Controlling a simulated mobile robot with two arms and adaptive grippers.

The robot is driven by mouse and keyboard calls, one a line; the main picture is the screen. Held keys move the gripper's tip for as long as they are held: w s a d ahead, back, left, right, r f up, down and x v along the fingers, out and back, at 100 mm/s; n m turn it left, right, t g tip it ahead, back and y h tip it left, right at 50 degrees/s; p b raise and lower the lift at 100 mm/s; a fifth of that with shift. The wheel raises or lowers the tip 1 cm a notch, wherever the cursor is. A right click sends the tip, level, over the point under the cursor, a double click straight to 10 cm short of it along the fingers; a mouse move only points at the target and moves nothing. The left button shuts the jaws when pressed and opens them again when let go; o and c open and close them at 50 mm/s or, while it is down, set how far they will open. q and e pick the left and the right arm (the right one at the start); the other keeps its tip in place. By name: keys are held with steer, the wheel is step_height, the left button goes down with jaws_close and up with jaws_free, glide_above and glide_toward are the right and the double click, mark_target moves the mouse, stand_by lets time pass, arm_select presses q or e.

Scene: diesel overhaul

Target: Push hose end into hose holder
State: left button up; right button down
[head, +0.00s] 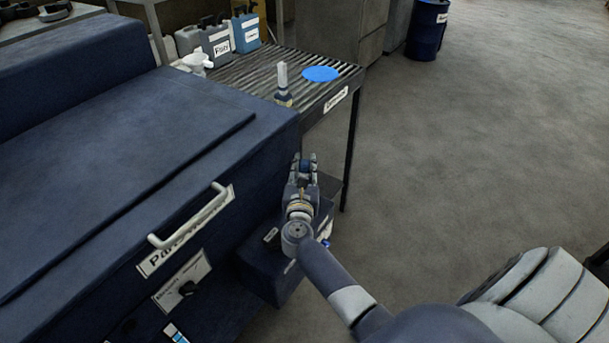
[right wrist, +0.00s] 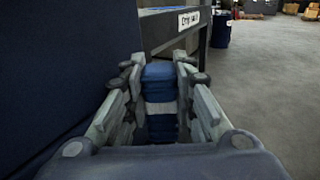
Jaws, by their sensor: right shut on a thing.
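My right gripper (head: 304,163) is over the floor beside the dark blue parts washer, near the front end of the slatted drip table. It is shut on a blue piece with a pale band (right wrist: 160,88), which I take to be the hose end. That piece sits between both fingers in the right wrist view, and only a little blue shows in the head view (head: 305,166). The rest of the hose is hidden. I cannot pick out the hose holder in either view. My left gripper is not in view.
The parts washer (head: 120,150) with its white handle (head: 190,216) fills the left. The slatted table (head: 325,65) bears a blue disc (head: 320,74), a small bottle (head: 283,85) and jugs (head: 246,30). A dark blue box (head: 265,262) stands below my gripper. Open floor lies right.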

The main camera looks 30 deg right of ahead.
step_height(320, 180, up, 7)
steer(key=shift+f+p, duration=0.1)
steer(key=shift+p, duration=0.75)
step_height(320, 180, up, 7)
steer(key=p, duration=0.6)
steer(key=shift+p, duration=0.3)
